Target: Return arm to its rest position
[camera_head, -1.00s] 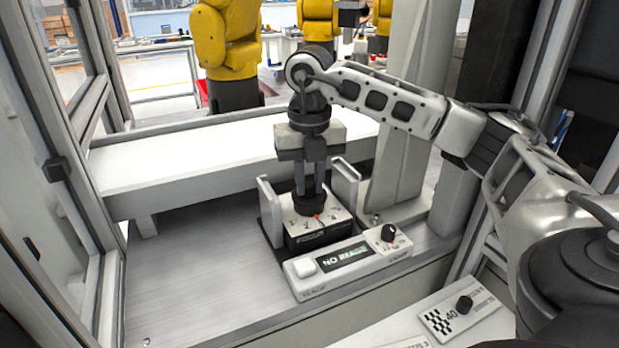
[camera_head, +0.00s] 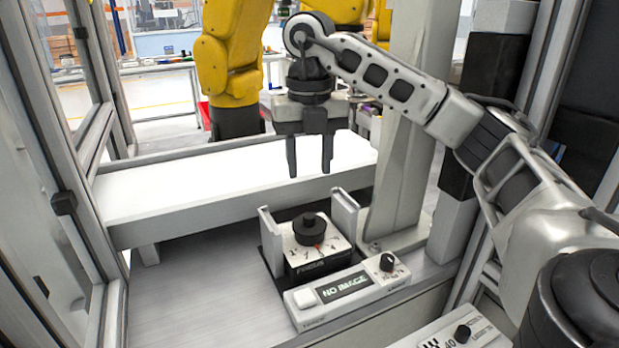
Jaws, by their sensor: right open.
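My right arm (camera_head: 400,90) comes in from the right side. Its gripper (camera_head: 309,172) points down with two dark fingers apart and nothing between them. It hangs above and clear of a small white and black box with a black knob (camera_head: 309,229) on top. The box (camera_head: 304,254) sits between two upright light plates. My left gripper is not in view.
A control panel reading "NO IMAGE" (camera_head: 347,286) lies in front of the box. A long white ledge (camera_head: 190,190) runs behind. A light column (camera_head: 402,160) stands right of the box. Metal frame posts (camera_head: 75,170) bound the left. Yellow arms (camera_head: 229,65) stand beyond.

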